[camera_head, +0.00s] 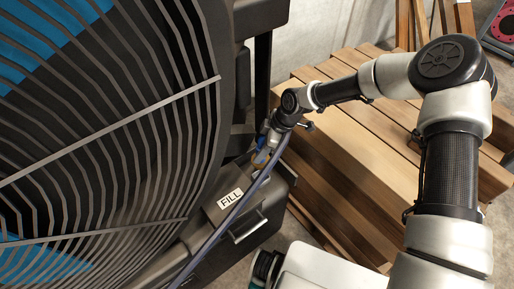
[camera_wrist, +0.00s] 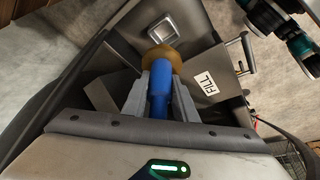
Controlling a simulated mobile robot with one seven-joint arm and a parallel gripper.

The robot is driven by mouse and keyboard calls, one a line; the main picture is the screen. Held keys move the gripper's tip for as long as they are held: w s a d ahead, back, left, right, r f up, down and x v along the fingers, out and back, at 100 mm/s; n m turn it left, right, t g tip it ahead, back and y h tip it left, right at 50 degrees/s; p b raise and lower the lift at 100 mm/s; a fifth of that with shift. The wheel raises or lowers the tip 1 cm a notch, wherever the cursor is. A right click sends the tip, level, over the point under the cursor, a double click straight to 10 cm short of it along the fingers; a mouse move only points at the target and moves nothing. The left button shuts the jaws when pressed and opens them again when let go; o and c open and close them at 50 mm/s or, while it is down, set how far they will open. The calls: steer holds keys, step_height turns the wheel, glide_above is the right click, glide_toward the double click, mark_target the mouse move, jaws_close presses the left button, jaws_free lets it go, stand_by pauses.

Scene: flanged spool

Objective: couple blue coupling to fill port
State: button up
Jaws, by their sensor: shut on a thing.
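My gripper (camera_wrist: 160,92) is shut on the blue coupling (camera_wrist: 161,95), with one grey finger on each side of it. The coupling's far end overlaps the brass-coloured fill port (camera_wrist: 165,58) in the wrist view. I cannot tell whether it is seated on the port or just in front of it. In the head view, my gripper (camera_head: 268,140) is above the dark housing, and the blue coupling (camera_head: 261,141) shows small beside the brass port (camera_head: 260,158). A white FILL label (camera_wrist: 206,83) is beside the port; it also shows in the head view (camera_head: 230,198).
A blue-grey hose (camera_head: 225,218) runs from near my gripper down across the housing. A large fan grille (camera_head: 110,130) fills the left. A metal handle (camera_wrist: 247,53) stands right of the port. Stacked timber (camera_head: 350,150) lies behind my arm.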

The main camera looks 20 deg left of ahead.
mark_target(260, 166)
steer(key=shift+f, duration=0.15)
steer(key=shift+f+b, duration=3)
steer(key=shift+f, duration=1.2)
steer(key=shift+f+b, duration=0.5)
steer(key=shift+f, duration=0.05)
steer(key=o, duration=1.1)
steer(key=p+v, duration=0.3)
steer(key=v, duration=1.4)
steer(key=shift+r, duration=0.25)
